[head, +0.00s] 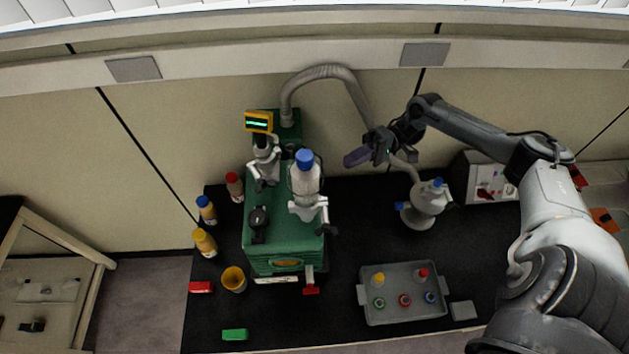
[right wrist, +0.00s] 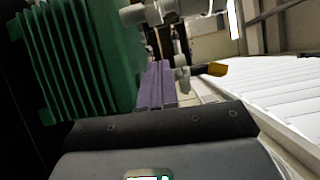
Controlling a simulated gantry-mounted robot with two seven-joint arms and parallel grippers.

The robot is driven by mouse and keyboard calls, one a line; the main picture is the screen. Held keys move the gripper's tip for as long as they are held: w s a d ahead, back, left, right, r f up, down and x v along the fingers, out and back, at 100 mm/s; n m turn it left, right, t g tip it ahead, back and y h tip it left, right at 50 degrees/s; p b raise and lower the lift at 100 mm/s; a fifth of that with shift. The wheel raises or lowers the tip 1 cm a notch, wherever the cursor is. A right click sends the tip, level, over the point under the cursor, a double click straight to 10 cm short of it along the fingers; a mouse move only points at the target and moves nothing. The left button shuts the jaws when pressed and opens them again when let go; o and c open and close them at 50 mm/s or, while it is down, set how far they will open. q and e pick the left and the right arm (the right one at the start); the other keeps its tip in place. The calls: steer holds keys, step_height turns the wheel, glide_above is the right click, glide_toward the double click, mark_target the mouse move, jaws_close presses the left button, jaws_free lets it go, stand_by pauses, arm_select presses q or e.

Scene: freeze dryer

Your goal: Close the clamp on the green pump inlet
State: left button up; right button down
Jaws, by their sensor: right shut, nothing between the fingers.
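The green pump (head: 285,225) stands on the black bench, left of centre. A metal fitting with levers (head: 263,166) sits on its back part, and a second metal fitting (head: 307,207) carries a blue-capped bottle at its right side. I cannot tell from these views whether a clamp on them is open or closed. My right gripper (head: 356,156) is to the right of the pump, in front of the wall, with purple fingers shut and empty. In the right wrist view its fingers (right wrist: 155,87) show beside the pump's ribbed green body (right wrist: 80,55) and below a pale fitting (right wrist: 155,12). My left gripper is out of view.
A grey hose (head: 325,72) arches from the pump's back, behind my right gripper. A flask (head: 425,207) stands right of the pump. A grey tray (head: 402,310) holds several coloured-capped vials. Bottles, including an orange-capped one (head: 204,243), stand left. A yellow-framed display (head: 258,121) rises behind.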

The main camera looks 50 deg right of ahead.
steer(key=w+a+r+n+y, duration=0.1)
steer(key=w+a, duration=0.2)
steer(key=a, duration=0.1)
steer(key=p, duration=0.6)
glide_toward(264, 165)
steer(key=s+a, duration=0.1)
steer(key=a, duration=0.1)
steer(key=s+a, duration=0.1)
steer(key=a, duration=0.1)
steer(key=s+a, duration=0.2)
steer(key=shift+a, duration=0.2)
steer(key=shift+x, duration=0.8)
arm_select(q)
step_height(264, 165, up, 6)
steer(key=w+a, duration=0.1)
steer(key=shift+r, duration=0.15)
arm_select(e)
steer(key=shift+w+a+f, duration=0.1)
steer(key=shift+a+f, duration=0.05)
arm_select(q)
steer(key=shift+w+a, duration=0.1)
